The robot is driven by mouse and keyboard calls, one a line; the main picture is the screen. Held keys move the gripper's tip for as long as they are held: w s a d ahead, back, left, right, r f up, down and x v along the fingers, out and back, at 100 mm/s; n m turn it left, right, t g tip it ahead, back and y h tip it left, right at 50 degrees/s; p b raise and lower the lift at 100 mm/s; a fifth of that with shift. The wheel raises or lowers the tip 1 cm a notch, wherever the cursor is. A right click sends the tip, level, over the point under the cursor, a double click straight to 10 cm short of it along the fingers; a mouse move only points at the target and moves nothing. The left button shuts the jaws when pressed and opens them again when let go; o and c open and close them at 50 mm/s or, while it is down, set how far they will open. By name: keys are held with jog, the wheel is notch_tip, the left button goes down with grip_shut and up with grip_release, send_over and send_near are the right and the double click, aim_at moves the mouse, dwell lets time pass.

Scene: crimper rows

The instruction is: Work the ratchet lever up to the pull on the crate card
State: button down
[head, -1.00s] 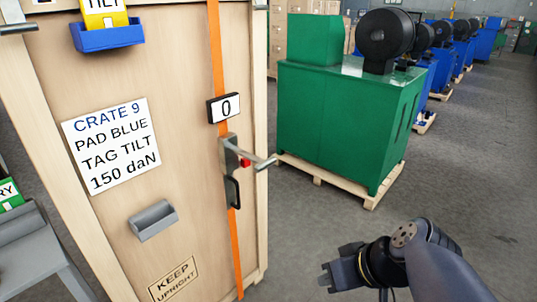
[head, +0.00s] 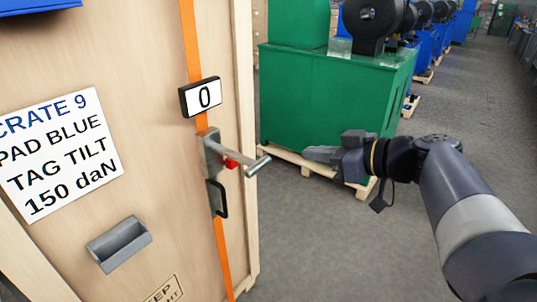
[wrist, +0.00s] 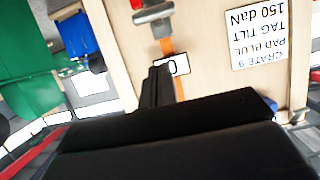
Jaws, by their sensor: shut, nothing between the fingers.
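The crate card (head: 55,150) on the wooden crate reads CRATE 9, PAD BLUE, TAG TILT, 150 daN. It shows upside down in the wrist view (wrist: 258,33). An orange strap (head: 190,40) runs down the crate front. A display (head: 200,97) on it reads 0. In the wrist view the dark fingers (wrist: 156,86) partly cover the strap.
A black handle (head: 219,198) sits below the ratchet. A grey tray (head: 118,243) is fixed low on the crate, and a blue holder (head: 40,5) shows at the top. A green machine (head: 330,105) on a pallet stands behind my gripper. The floor at right is open.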

aim_at(270, 162)
jog(key=shift+a, duration=0.1)
jog(key=f+p+x, duration=0.1)
jog(key=x, duration=0.3)
jog(key=f+p+x, duration=0.1)
jog(key=x, duration=0.3)
jog(key=f+p+x, duration=0.1)
jog(key=x, duration=0.3)
jog(key=shift+f, duration=0.15)
